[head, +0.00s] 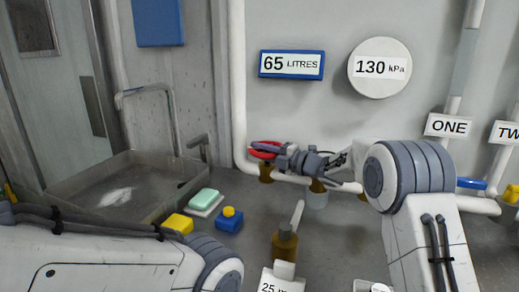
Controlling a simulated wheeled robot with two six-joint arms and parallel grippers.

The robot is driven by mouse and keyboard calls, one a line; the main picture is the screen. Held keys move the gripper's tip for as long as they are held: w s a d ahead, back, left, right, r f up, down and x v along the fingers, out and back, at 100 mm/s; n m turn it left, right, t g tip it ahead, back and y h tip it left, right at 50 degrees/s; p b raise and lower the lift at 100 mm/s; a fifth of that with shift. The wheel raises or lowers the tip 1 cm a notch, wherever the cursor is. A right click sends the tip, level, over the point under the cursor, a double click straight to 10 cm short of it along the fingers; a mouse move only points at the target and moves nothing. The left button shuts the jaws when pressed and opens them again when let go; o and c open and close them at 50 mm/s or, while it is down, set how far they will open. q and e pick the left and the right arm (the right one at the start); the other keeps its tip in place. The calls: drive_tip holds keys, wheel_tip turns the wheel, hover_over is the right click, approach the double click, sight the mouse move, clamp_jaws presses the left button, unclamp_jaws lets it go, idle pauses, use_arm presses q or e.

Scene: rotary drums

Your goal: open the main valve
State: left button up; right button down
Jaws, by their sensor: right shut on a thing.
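A red valve handle (264,146) sits on a brass fitting (266,173) on the white pipe, low on the grey wall. I take it for the main valve. My right gripper (275,153) reaches it from the right and is shut on its right side. The gripper's fingers hide part of the handle. My left arm crosses the lower left, but its gripper is out of view.
A grey sink (75,208) stands at the left. Green soap (203,199), a blue-and-yellow block (229,220) and a brass lever valve (286,243) are nearby. Gauges read 65 litres (291,65) and 130 kPa (380,68). Pipe label ONE (448,126) hangs right.

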drive_tip(key=shift+f, duration=0.1)
drive_tip(key=c, duration=0.8)
unclamp_jaws()
drive_tip(key=shift+o, duration=0.2)
